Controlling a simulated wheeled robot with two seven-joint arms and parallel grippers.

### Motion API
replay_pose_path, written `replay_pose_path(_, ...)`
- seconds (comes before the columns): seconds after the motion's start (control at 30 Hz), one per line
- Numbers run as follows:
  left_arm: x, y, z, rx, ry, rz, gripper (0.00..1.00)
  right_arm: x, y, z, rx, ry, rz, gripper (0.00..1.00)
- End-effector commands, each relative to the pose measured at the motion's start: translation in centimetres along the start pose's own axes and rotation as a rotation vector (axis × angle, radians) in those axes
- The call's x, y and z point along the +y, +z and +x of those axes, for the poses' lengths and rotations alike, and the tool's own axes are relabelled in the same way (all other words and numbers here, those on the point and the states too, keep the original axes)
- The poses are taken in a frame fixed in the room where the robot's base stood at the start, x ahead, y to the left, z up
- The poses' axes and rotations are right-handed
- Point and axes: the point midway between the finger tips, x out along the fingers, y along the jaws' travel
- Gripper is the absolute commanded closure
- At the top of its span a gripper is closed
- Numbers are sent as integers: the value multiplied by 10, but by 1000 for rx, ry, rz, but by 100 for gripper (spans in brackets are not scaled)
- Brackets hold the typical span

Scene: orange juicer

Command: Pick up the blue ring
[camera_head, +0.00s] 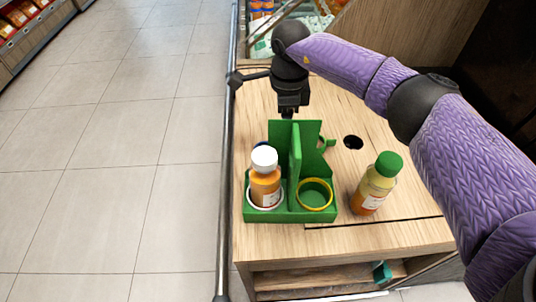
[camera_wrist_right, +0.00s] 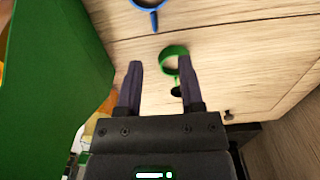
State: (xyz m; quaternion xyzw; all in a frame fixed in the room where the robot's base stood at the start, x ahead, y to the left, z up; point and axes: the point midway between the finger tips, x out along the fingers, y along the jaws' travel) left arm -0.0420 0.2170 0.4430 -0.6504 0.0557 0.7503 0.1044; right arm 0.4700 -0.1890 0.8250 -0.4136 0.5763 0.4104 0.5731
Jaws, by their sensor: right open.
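The blue ring (camera_wrist_right: 148,4) shows in the right wrist view, cut off by the top edge, lying on the wooden surface with its short tab toward my gripper. In the head view only a small dark blue bit shows behind the white-capped bottle; I cannot tell whether it is the ring. My right gripper (camera_wrist_right: 160,63) is open with nothing held between its fingers. The blue ring lies beyond its fingertips, apart from them. In the head view my right gripper (camera_head: 288,112) hangs just behind the green caddy, its fingertips partly hidden. My left gripper is not in view.
A green ring (camera_wrist_right: 173,51) lies close to the right fingertip. The green caddy (camera_head: 290,216) holds a white-capped orange bottle (camera_head: 265,187) and a yellow ring (camera_head: 314,207). A green-capped bottle (camera_head: 376,186) stands right of it. The table (camera_head: 400,235) has a dark hole (camera_head: 353,142).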

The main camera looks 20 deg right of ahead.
Motion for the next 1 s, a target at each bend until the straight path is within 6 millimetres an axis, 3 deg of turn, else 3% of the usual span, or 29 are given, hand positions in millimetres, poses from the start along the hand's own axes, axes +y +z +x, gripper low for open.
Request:
replay_pose_path(0.1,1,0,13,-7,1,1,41,1,0,30,0,5,-1,51)
replay_pose_path(0.4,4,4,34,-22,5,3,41,8,-4,83,-3,6,-2,51)
replay_pose_path(0.6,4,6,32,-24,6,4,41,8,-4,82,-6,1,-3,51)
replay_pose_path(0.63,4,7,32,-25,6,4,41,8,-4,82,-6,1,-3,54)
replay_pose_path(0.87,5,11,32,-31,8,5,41,8,-4,82,-6,1,-3,100)
replay_pose_path(1.0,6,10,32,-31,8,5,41,8,-4,82,-6,1,-3,100)
